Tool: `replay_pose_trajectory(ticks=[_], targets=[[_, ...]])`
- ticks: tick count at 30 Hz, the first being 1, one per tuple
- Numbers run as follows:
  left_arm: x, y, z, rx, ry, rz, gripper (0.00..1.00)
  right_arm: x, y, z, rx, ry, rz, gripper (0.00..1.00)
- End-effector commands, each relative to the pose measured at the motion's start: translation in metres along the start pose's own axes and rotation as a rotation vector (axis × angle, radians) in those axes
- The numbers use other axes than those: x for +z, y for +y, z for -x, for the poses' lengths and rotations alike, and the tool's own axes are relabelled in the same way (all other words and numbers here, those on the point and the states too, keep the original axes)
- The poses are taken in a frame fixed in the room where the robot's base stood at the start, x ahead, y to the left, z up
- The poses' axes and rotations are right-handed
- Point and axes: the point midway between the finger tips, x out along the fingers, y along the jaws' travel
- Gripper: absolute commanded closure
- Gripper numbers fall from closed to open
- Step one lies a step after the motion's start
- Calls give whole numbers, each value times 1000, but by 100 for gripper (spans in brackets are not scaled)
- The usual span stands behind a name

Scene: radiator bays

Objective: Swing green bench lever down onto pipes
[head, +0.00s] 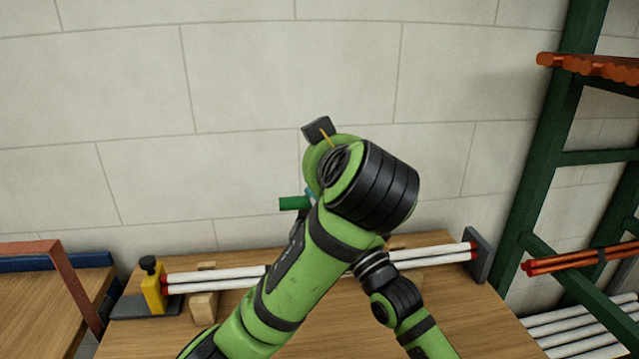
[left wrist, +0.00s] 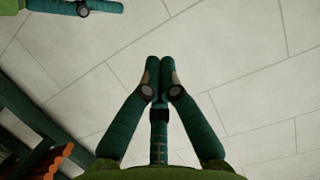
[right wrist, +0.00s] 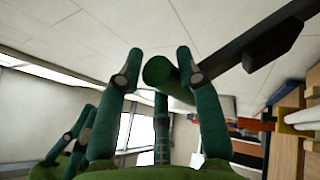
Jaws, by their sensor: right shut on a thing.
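The lever's green grip (head: 293,203) shows in the head view, raised above the bench and left of my arm. In the right wrist view the green grip (right wrist: 166,76) lies between the fingers of my right gripper (right wrist: 160,62), which is shut on it. The lever's dark bar (right wrist: 262,42) runs from it to the upper right. White pipes (head: 218,279) with red ends lie on wooden blocks (head: 204,306) on the bench, their middle hidden by my arm. My left gripper (left wrist: 158,66) has its fingertips together and empty. It also shows in the right wrist view (right wrist: 84,117).
A yellow stop with a black knob (head: 152,288) stands at the pipes' left end, a dark plate (head: 478,254) at the right. A green rack (head: 555,130) with orange pipes (head: 585,259) stands at right. A red-brown frame (head: 70,278) is at left.

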Motion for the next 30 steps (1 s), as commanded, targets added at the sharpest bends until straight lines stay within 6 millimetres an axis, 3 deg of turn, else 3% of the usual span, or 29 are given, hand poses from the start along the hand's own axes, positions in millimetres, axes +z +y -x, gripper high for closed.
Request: replay_pose_trajectory(ticks=[4,8,21,30], targets=[[8,5,-1,30,-84,62,100,1,-1,0,-3,-2,10,100],[10,5,-15,29,-93,65,100,1,-1,0,-3,-2,10,100],[16,7,-99,27,-88,63,100,1,-1,0,-2,-2,10,100],[48,10,-83,32,-85,63,100,1,-1,0,-3,-2,10,100]])
